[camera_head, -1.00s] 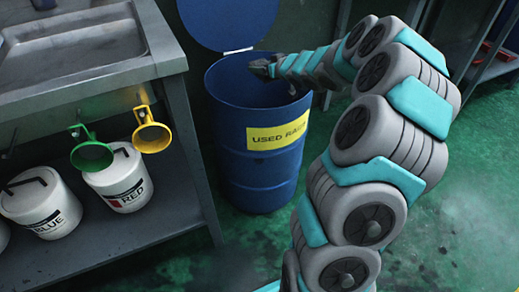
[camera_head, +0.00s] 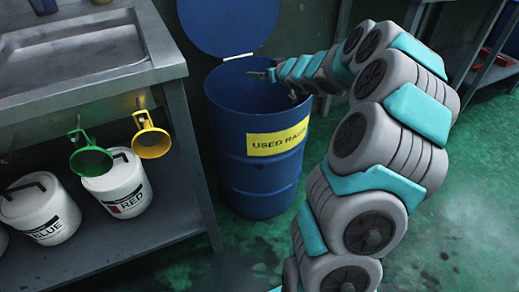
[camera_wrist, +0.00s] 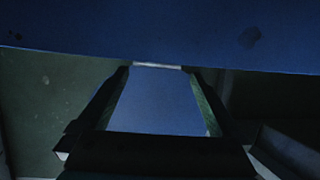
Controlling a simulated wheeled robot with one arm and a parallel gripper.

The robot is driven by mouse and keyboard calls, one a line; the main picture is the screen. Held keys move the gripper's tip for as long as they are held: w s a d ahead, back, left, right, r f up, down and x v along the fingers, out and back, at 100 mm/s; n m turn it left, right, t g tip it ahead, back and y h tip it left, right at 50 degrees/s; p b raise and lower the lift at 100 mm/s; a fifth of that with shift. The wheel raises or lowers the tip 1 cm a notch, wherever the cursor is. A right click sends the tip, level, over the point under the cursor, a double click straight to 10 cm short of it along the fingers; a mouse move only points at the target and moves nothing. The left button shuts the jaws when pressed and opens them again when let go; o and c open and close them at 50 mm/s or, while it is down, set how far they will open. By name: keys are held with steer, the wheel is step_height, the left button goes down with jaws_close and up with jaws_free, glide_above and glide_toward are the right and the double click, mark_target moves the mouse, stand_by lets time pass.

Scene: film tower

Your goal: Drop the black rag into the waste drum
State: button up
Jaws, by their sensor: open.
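The blue waste drum (camera_head: 262,185), with a yellow "USED RAGS" label, stands upright and open beside the bench. Its round lid (camera_head: 230,22) is raised at the back, and the lid also shows between my fingers in the wrist view (camera_wrist: 158,102). My gripper (camera_head: 262,75) reaches in from the right, over the drum's mouth. In the wrist view my gripper (camera_wrist: 156,72) has its two fingers apart, with nothing visible between them. The drum's blue wall (camera_wrist: 150,32) crosses the top of that view. The black rag is not visible in either view; most of the drum's inside is hidden.
Shelving is at the upper right.

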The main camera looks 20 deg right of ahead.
steer(key=s+a+r, duration=0.2)
steer(key=s, duration=0.5)
steer(key=s+a+r, duration=0.2)
steer(key=s, duration=0.6)
steer(key=shift+s+a, duration=0.2)
steer(key=shift+s, duration=0.1)
